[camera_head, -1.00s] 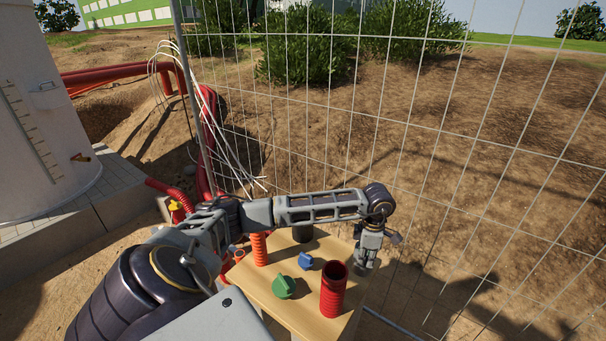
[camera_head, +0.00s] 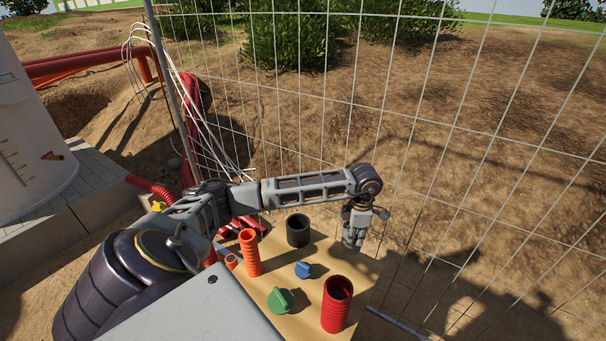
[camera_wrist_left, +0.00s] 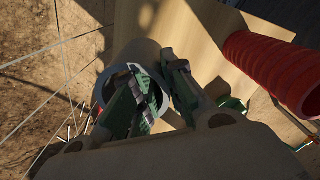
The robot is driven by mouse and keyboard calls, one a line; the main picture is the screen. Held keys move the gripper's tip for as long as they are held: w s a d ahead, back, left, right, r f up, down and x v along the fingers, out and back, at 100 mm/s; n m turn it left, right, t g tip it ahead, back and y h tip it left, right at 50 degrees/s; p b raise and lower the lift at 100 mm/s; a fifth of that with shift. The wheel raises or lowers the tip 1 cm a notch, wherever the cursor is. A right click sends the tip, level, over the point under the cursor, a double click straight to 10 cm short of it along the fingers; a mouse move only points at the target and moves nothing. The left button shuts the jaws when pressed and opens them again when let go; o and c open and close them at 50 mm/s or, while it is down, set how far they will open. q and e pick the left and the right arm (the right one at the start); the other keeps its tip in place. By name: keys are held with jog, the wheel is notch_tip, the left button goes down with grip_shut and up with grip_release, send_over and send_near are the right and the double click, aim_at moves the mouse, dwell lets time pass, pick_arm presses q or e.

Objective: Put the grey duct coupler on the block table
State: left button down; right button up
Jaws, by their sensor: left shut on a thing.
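The grey duct coupler shows as a grey ring (camera_wrist_left: 101,88) in the left wrist view. My left gripper (camera_wrist_left: 160,88) is shut on its wall, with one finger inside the ring and the other outside. In the head view my left gripper (camera_head: 354,222) points down at the back right part of the block table (camera_head: 365,278). The coupler (camera_head: 351,242) is small there and hard to separate from the fingers. I cannot tell whether it touches the wooden top, which also shows in the wrist view (camera_wrist_left: 190,28). My right gripper is out of view.
On the table stand a red corrugated pipe (camera_head: 336,305), an orange corrugated pipe (camera_head: 250,253) and a black cylinder (camera_head: 298,231). A blue piece (camera_head: 303,270) and a green piece (camera_head: 281,300) lie between them. A wire fence (camera_head: 420,130) rises behind the table.

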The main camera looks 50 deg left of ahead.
pick_arm(q)
notch_tip(320, 180, down, 6)
jog(key=shift+f+p, duration=0.15)
jog(key=shift+p, duration=0.2)
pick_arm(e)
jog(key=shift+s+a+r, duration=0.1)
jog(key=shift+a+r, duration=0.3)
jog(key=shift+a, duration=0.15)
pick_arm(q)
jog(key=shift+f, duration=1.85)
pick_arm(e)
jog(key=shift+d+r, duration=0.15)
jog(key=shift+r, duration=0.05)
pick_arm(q)
jog(key=shift+f, duration=0.15)
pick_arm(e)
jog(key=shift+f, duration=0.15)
pick_arm(q)
jog(key=c, duration=1.5)
grip_release()
